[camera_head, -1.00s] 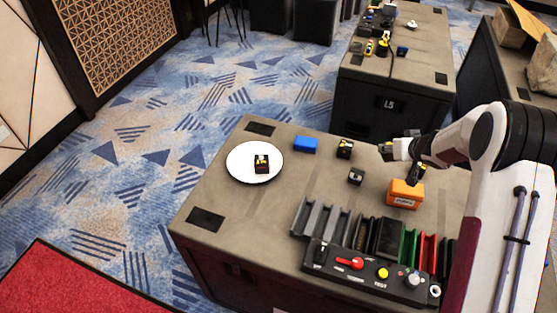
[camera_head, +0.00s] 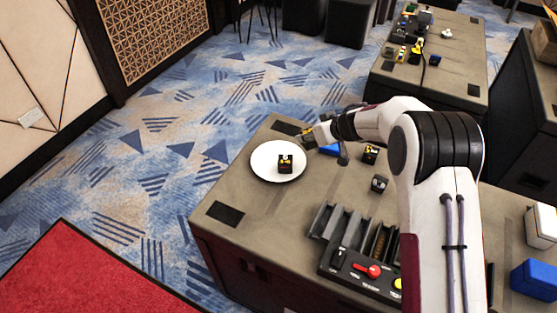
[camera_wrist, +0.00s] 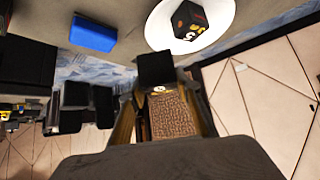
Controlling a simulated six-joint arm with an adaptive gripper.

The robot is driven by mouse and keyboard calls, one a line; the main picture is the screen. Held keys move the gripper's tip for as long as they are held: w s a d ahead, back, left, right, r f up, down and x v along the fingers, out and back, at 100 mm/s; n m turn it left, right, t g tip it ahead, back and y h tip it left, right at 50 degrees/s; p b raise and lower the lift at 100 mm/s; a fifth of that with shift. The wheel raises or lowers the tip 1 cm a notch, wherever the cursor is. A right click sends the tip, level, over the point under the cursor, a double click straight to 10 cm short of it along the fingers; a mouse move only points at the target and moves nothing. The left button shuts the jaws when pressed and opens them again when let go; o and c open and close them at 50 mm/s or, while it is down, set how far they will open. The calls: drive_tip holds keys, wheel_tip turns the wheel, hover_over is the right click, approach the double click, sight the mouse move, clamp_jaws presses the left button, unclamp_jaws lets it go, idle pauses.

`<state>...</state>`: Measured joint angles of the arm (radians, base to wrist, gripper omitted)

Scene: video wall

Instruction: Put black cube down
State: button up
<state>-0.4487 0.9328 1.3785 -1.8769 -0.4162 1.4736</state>
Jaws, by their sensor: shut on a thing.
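My gripper (camera_head: 308,136) is at the upper right edge of the white plate (camera_head: 260,162) in the head view. In the wrist view my gripper (camera_wrist: 158,92) is shut on a plain-looking black cube (camera_wrist: 155,68), held between its fingertips. In that view the held cube appears just below the plate (camera_wrist: 158,32). Another black cube with yellow and white marks (camera_head: 285,164) sits on the plate, and it also shows in the wrist view (camera_wrist: 190,19). The held cube is too small to make out clearly in the head view.
Two small dark cubes, one (camera_head: 370,154) behind the other (camera_head: 379,184), stand farther right. A control panel (camera_head: 360,273) and slotted rack (camera_head: 348,228) fill the table front. The plate's left part is bare.

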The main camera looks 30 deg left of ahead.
drive_tip(key=s+a+r+n+g, duration=0.1)
drive_tip(key=s+a+r+n, duration=0.1)
drive_tip(key=s+a, duration=0.5)
drive_tip(key=a, duration=0.6)
drive_tip(key=shift+s+g+y, duration=0.15)
drive_tip(key=shift+g+y, duration=0.15)
hover_over(263, 168)
wheel_tip(263, 168, down, 6)
drive_tip(key=shift+f, duration=0.1)
idle(0.4)
drive_tip(key=shift+f, duration=1.85)
drive_tip(key=shift+f, duration=0.6)
